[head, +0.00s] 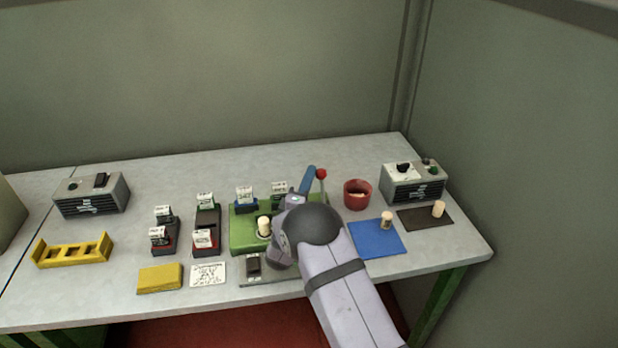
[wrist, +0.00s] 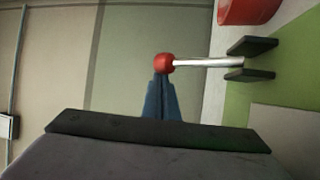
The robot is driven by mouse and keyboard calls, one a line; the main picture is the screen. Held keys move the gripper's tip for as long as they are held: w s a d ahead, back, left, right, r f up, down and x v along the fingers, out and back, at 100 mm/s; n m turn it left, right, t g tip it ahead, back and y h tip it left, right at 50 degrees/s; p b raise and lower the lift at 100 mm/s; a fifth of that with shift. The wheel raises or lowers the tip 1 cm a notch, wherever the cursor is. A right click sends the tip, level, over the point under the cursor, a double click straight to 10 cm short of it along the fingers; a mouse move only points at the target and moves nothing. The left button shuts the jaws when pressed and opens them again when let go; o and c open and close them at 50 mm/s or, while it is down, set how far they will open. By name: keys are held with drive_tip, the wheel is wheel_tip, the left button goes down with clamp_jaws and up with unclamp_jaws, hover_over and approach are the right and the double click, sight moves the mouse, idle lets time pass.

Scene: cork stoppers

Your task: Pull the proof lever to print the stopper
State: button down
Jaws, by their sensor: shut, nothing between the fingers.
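The proof lever (head: 322,186) is a pale metal rod with a red knob (head: 321,173) at the back right of the green press base (head: 240,238). In the wrist view, the lever rod (wrist: 208,62) runs from the red knob (wrist: 165,63) to a dark bracket. My gripper (head: 311,169) has blue fingers, shut and empty, with the tips close beside the knob. In the wrist view, my gripper (wrist: 161,78) reaches up to the knob; I cannot tell whether it touches. A pale cork stopper (head: 264,226) stands upright on the press. My arm hides the press's right part.
A red cup (head: 357,190) stands right of the lever. Cork stoppers stand on a blue mat (head: 366,241) and a dark mat (head: 418,222). A grey box (head: 412,188) is at the back right. Racks with labelled stamps (head: 206,221) are left of the press. The back of the table is clear.

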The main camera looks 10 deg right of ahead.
drive_tip(key=shift+s+m+t+h+b, duration=0.3)
drive_tip(key=shift+s+t+h+b, duration=0.15)
drive_tip(key=shift+b, duration=0.1)
drive_tip(key=shift+s+d+f+b, duration=0.1)
drive_tip(key=shift+s+b, duration=0.3)
drive_tip(key=shift+s, duration=1)
drive_tip(key=shift+s+a+f+b, duration=0.15)
drive_tip(key=shift+s+b, duration=0.25)
drive_tip(key=shift+s, duration=1)
drive_tip(key=shift+s+d+f+b, duration=0.15)
drive_tip(key=shift+s+b, duration=0.25)
drive_tip(key=shift+s, duration=1)
drive_tip(key=shift+s+a+f, duration=0.15)
drive_tip(key=shift+s+a, duration=0.05)
drive_tip(key=shift+s, duration=0.1)
drive_tip(key=b+v, duration=0.2)
drive_tip(key=v, duration=0.4)
drive_tip(key=shift+s+a, duration=0.2)
drive_tip(key=shift+a, duration=0.2)
drive_tip(key=shift+r+y, duration=0.25)
